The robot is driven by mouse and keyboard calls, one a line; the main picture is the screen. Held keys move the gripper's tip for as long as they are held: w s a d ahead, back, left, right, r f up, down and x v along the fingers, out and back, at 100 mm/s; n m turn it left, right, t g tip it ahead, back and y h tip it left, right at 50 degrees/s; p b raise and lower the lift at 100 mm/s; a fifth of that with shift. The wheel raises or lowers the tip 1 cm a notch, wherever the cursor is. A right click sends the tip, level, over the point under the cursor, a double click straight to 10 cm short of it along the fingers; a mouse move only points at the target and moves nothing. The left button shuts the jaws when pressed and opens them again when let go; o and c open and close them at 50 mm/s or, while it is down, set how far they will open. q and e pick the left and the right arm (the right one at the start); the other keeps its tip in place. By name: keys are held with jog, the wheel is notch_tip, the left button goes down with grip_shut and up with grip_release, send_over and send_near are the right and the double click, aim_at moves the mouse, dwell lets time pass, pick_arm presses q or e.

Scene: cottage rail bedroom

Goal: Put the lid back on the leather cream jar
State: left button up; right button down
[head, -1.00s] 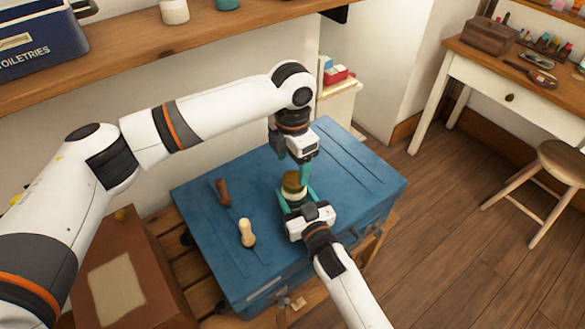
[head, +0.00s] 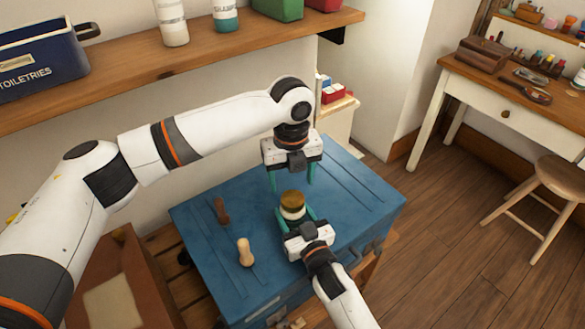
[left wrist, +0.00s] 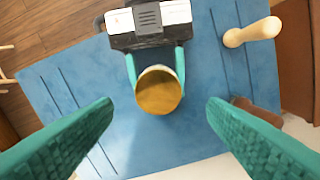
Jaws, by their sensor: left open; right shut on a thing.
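The leather cream jar (head: 293,212) stands above the blue trunk top, with its pale body between the fingers of my right gripper (head: 296,217), which is shut on it. The brown-gold lid (head: 292,198) sits on top of the jar. I cannot tell whether it is fully seated. In the left wrist view, the lid (left wrist: 158,91) shows as a round disc covering the jar's mouth. My left gripper (head: 292,184) is open and empty, above and slightly behind the lid. Its fingers are spread wide to either side in the left wrist view, apart from the lid.
The blue trunk (head: 345,200) is under both grippers. A pale wooden-handled tool (head: 245,252) and a brown-handled one (head: 221,210) lie on its left part. A wall shelf (head: 180,66) with bottles runs behind my left arm. The trunk's right side is clear.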

aim_at(293, 198)
pick_arm(q)
jog(key=n, duration=0.6)
jog(key=shift+r+n, duration=0.25)
jog(key=shift+n, duration=0.05)
jog(key=n, duration=0.4)
jog(key=shift+r, duration=0.15)
jog(key=n, duration=0.4)
jog(key=shift+r, duration=0.15)
jog(key=n, duration=0.4)
jog(key=shift+r+n, duration=0.15)
jog(key=shift+n, duration=0.15)
jog(key=n, duration=0.4)
jog(key=shift+w+d+r, duration=0.1)
jog(key=shift+r, duration=0.05)
jog(key=n, duration=0.4)
jog(key=shift+r, duration=0.15)
jog(key=n, duration=0.3)
jog(key=shift+r+n, duration=0.1)
jog(key=shift+n, duration=0.2)
jog(key=shift+f, duration=4)
